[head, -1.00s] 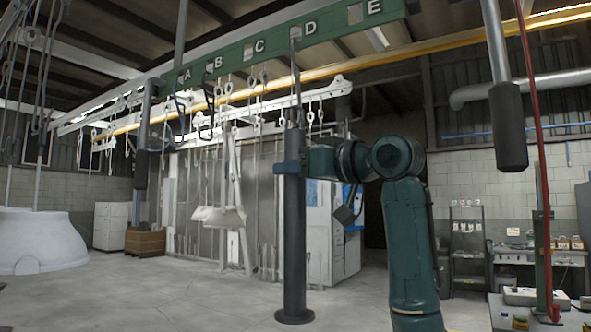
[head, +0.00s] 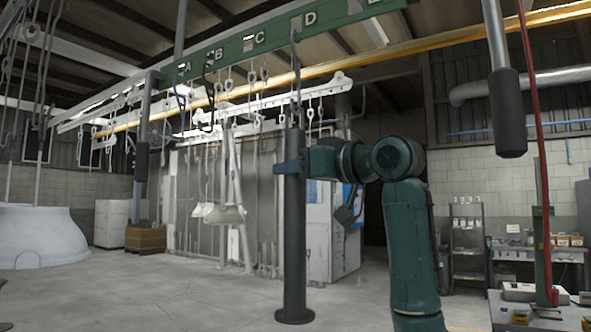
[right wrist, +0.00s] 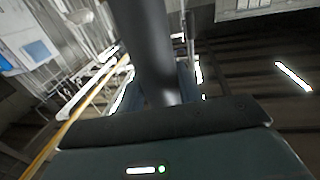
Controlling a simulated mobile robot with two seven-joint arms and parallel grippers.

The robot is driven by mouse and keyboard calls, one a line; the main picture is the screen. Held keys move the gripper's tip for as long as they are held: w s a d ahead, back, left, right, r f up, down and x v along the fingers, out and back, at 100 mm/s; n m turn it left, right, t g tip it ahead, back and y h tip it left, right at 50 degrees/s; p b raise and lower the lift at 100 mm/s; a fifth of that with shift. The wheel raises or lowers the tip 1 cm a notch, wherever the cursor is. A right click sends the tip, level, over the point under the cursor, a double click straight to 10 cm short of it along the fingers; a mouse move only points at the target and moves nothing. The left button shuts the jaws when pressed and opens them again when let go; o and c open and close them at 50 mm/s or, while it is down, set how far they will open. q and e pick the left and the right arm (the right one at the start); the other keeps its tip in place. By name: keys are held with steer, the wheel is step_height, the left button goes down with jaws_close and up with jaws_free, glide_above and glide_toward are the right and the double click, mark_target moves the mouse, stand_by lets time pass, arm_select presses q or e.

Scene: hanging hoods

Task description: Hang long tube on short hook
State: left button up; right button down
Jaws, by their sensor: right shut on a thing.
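The long tube (head: 294,240) is a dark grey upright cylinder with a flared foot and a thin rod with a hook (head: 296,60) on top. My right gripper (head: 290,168) is shut around its upper part. In the right wrist view the tube (right wrist: 147,45) stands between the fingers. The tube's hook overlaps the green lettered beam (head: 270,38) near letters C and D; whether they touch cannot be told. A dark hook (head: 208,68) hangs from the beam near B, and a blue hook (head: 180,98) near A. Which one is the short hook is unclear. My left gripper is out of view.
Other dark tubes hang at the right (head: 507,110) and left (head: 141,165). A workbench (head: 560,256) stands at the far right. Pale hoods (head: 218,213) hang behind. The floor (head: 170,292) at the left is open.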

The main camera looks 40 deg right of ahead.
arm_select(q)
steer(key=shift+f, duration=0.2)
arm_select(e)
steer(key=shift+f, duration=0.15)
steer(key=c, duration=1.1)
jaws_free()
steer(key=shift+o, duration=1.1)
steer(key=shift+f, duration=0.1)
arm_select(q)
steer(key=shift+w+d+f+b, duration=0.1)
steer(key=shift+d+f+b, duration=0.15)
steer(key=shift+b, duration=0.75)
arm_select(e)
steer(key=v, duration=0.7)
steer(key=shift+s, duration=0.3)
